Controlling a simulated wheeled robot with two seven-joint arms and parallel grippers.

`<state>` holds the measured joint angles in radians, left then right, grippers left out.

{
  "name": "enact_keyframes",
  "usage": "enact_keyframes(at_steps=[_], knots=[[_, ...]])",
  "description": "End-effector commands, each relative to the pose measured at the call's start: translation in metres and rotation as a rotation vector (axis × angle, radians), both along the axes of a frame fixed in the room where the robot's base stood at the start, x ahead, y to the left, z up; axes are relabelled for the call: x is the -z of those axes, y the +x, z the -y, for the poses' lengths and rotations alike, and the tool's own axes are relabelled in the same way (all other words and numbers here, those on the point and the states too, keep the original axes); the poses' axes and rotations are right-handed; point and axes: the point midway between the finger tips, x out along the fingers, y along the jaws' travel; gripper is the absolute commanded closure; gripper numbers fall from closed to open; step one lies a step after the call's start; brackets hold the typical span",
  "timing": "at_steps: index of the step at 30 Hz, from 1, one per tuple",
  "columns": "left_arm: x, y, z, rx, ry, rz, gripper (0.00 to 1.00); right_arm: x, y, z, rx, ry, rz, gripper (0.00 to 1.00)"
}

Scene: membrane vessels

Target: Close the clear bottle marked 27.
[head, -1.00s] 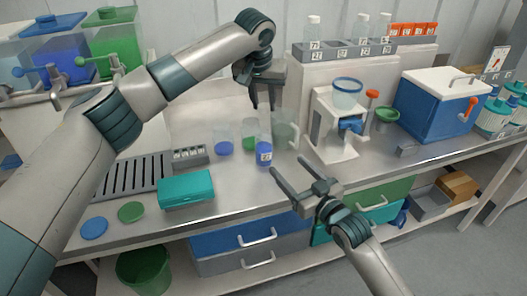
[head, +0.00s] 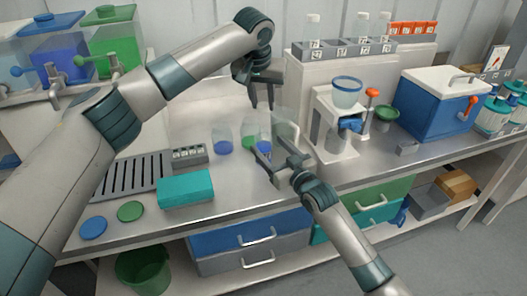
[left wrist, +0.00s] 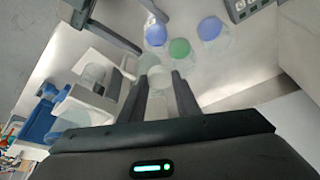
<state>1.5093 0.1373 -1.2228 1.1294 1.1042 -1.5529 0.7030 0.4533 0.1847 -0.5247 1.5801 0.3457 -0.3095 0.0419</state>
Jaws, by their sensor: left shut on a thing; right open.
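A clear bottle with blue liquid (head: 264,130) stands on the bench, its lower part hidden behind my right gripper. It carried a small number label in the earlier frame; I cannot read it surely now. My right gripper (head: 266,147) is open, its fingers close to this bottle; I cannot tell if they touch it. My left gripper (head: 262,104) is above and slightly behind the bottle. In the left wrist view its fingers (left wrist: 160,80) are shut on a small pale, translucent piece (left wrist: 158,76). The bottle's blue liquid (left wrist: 155,34) shows beyond it.
Clear vessels with blue liquid (head: 223,143) and green liquid (head: 248,141) stand left of the bottle; a taller clear vessel (head: 286,125) stands at its right. A white stand (head: 333,140), teal box (head: 186,188) and labelled rack (head: 345,50) are nearby.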

Motion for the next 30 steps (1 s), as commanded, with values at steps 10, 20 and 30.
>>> enact_keyframes(at_steps=[10,20,30], knots=[[0.0,0.0,0.0,0.0,0.0,0.0,0.91,0.0,0.011,-0.007,0.0,0.001,-0.001,0.34],[0.0,0.0,0.0,0.0,0.0,0.0,0.91,0.0,0.011,-0.007,0.0,0.0,0.0,0.72],[0.012,-0.001,0.0,0.0,0.0,-0.003,0.91,0.0,0.011,-0.007,0.0,0.0,0.0,0.97]])
